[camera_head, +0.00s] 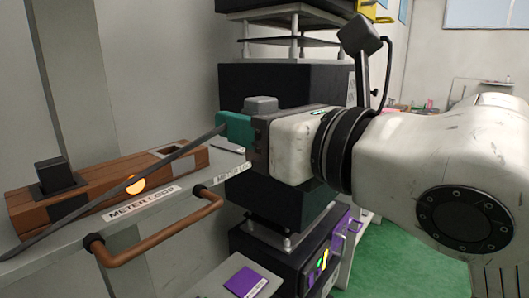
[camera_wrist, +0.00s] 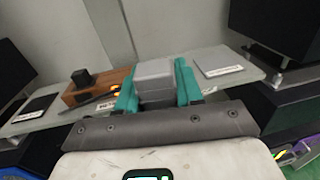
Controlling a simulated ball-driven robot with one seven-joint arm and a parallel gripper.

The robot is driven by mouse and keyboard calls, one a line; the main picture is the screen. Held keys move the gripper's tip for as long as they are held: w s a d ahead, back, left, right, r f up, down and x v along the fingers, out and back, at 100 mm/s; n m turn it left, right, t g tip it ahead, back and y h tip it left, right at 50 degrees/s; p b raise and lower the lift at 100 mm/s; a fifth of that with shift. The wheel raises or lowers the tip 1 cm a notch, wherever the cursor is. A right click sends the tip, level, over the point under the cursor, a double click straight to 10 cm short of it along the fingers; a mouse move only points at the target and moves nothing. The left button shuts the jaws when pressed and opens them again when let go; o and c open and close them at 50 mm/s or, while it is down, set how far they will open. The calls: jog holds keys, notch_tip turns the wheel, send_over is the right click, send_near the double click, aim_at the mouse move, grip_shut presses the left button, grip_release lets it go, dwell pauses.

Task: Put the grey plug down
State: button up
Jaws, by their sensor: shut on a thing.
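The grey plug (camera_wrist: 155,82) is between the two teal fingers of my gripper (camera_head: 238,125) in the wrist view. Its grey top (camera_head: 261,104) shows above the fingers in the head view; its lower part is hidden. My gripper is shut on it, near the right end of the grey shelf (camera_head: 70,240). Whether the plug touches the shelf cannot be told. A flat grey pad (camera_wrist: 217,60) with a white label lies on the shelf to the right of the gripper in the wrist view.
A wooden block (camera_head: 100,188) on the shelf holds a black plug (camera_head: 52,174), a lit orange lamp (camera_head: 136,185) and an empty-looking square recess (camera_head: 173,151). A long dark bar (camera_head: 110,192) slants across it. A copper rail (camera_head: 160,238) runs along the shelf front. Black stacked units (camera_head: 285,88) stand behind.

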jog(key=d+f+m+t+h, duration=0.1)
jog(key=d+f+m+h, duration=0.3)
jog(key=f, duration=1.1)
jog(key=d+f+m+t+h, duration=0.2)
jog(key=d+f+m+h, duration=0.2)
jog(key=f, duration=1.1)
jog(key=d+f+m+t+h, duration=0.1)
jog(key=d+f+m+h, duration=0.3)
jog(key=d+f+h, duration=0.5)
jog(key=shift+w+d+f+h, duration=0.4)
jog(key=shift+d+f, duration=1.4)
jog(key=shift+f, duration=1.8)
jog(key=shift+f, duration=0.1)
jog(key=shift+d+f, duration=0.2)
jog(key=shift+w+d, duration=0.1)
